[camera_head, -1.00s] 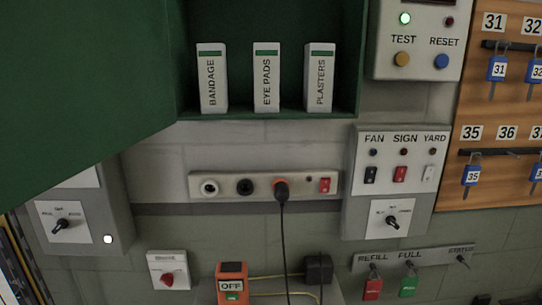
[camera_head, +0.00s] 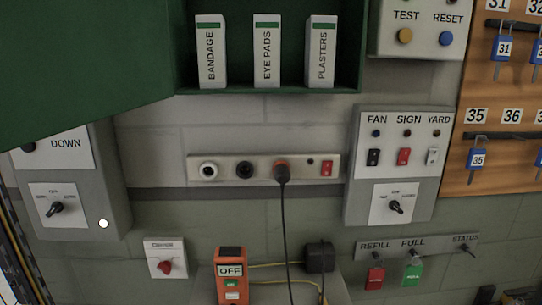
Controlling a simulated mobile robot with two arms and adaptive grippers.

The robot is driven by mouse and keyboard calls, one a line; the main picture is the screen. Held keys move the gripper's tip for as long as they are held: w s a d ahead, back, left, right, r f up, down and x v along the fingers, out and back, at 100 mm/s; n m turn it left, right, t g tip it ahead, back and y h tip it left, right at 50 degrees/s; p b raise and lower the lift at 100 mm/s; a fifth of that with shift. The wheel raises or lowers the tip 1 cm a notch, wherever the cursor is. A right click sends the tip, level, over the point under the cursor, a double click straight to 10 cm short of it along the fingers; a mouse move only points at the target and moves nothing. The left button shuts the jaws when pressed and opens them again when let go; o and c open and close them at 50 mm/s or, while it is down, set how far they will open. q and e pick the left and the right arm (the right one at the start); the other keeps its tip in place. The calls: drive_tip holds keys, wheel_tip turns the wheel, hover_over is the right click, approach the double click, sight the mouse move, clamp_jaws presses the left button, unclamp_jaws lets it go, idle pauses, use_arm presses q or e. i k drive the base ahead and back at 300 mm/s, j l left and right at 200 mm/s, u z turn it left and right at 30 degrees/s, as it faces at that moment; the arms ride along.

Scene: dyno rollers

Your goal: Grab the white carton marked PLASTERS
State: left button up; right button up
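The white carton marked PLASTERS (camera_head: 320,55) stands upright at the right end of a row of three in the open green cabinet (camera_head: 345,85). A dark green band crosses its top. The carton marked EYE PADS (camera_head: 267,55) is in the middle and the carton marked BANDAGE (camera_head: 211,55) is at the left, with gaps between them. Neither of my grippers shows in the head view.
The green cabinet door (camera_head: 80,70) stands open to the left. Below the cabinet is a socket strip (camera_head: 225,170) with a plugged-in black cable (camera_head: 284,220). To the right are a FAN, SIGN, YARD switch box (camera_head: 405,170) and a key board (camera_head: 505,120).

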sight(321, 30)
drive_tip(key=j+z, duration=0.3)
drive_tip(key=j, duration=0.35)
drive_tip(key=j+z, duration=0.3)
drive_tip(key=j, duration=0.35)
drive_tip(key=k+j+z, duration=0.1)
drive_tip(key=j+z, duration=0.2)
drive_tip(key=j, duration=0.35)
drive_tip(key=l+u, duration=0.5)
drive_tip(key=l, duration=0.75)
